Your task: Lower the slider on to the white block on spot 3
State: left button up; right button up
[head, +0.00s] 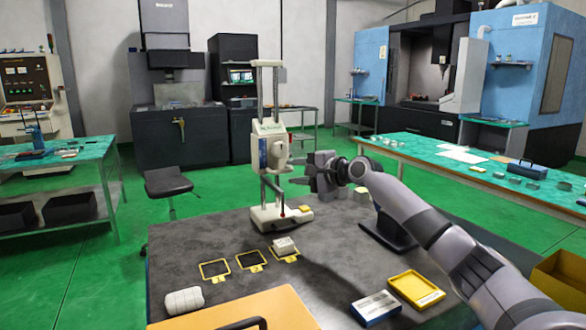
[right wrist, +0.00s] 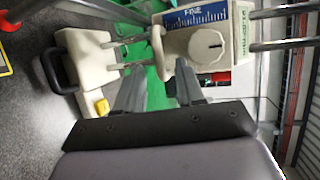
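The slider (head: 273,149) is a white housing partway up the twin posts of a stand (head: 282,216) on the dark table. In the right wrist view the slider (right wrist: 228,48) shows a blue scale and a round knob. The white block (head: 284,244) sits on the rightmost of three yellow-framed spots, in front of the stand's base; the spot numbers are not readable. My right gripper (head: 315,177) is beside the slider on its right. In the right wrist view its fingers (right wrist: 159,75) are apart, close to a rounded white part of the slider; contact is unclear. My left gripper is not visible.
Two empty yellow-framed spots (head: 215,269) lie left of the white block. A small yellow piece (head: 304,208) is on the stand's base.

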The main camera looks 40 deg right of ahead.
jog(key=shift+x, duration=0.75)
